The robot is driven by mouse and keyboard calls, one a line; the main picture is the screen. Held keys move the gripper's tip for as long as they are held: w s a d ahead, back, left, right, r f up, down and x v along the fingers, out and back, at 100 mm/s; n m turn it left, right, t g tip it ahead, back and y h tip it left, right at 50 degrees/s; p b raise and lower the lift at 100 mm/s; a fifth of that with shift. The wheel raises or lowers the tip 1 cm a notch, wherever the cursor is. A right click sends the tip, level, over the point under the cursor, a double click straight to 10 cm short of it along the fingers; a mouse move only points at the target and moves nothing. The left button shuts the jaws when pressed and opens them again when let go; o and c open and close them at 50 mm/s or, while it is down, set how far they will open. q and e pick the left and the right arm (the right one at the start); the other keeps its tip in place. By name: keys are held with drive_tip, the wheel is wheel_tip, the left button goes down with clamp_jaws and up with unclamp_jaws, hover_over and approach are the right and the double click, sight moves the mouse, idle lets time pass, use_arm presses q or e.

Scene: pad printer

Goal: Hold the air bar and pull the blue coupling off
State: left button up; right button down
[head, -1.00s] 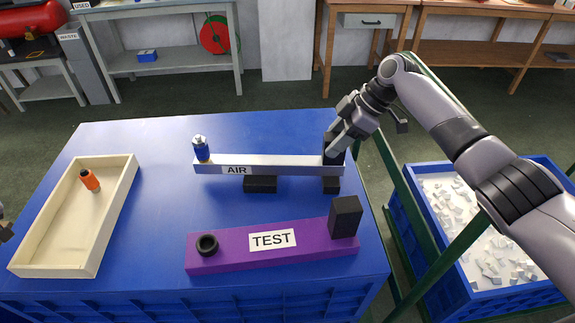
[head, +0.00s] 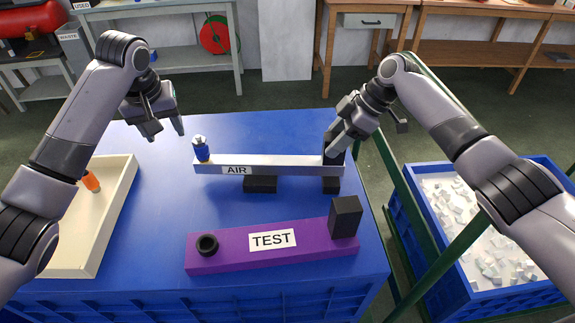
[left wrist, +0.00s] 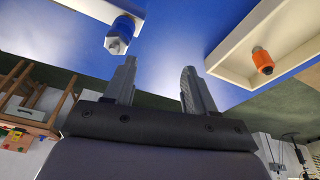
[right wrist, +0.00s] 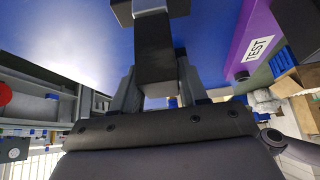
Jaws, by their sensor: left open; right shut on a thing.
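The white air bar (head: 285,166), labelled AIR, lies on black supports on the blue table. The blue coupling (head: 202,152) with a metal top stands upright at the bar's left end; it also shows in the left wrist view (left wrist: 121,30). My right gripper (head: 337,143) is shut on the black block (right wrist: 155,48) at the bar's right end. My left gripper (head: 167,133) is open and empty, above the table to the left of the coupling and apart from it.
A cream tray (head: 120,215) with an orange coupling (head: 91,181) sits at the left of the table. A purple TEST bar (head: 215,256) with a black ring and a black block lies in front. A blue crate (head: 530,294) of grey pieces stands right of the table.

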sight(198, 143)
use_arm(q)
drive_tip(key=d+r+m, duration=0.1)
drive_tip(key=d+m, duration=0.1)
drive_tip(key=d, duration=0.4)
drive_tip(key=shift+s+x, duration=0.15)
drive_tip(key=shift+x, duration=1.95)
drive_tip(key=shift+s+x, duration=0.2)
drive_tip(key=shift+x, duration=1.95)
drive_tip(key=shift+f, duration=0.1)
clamp_jaws()
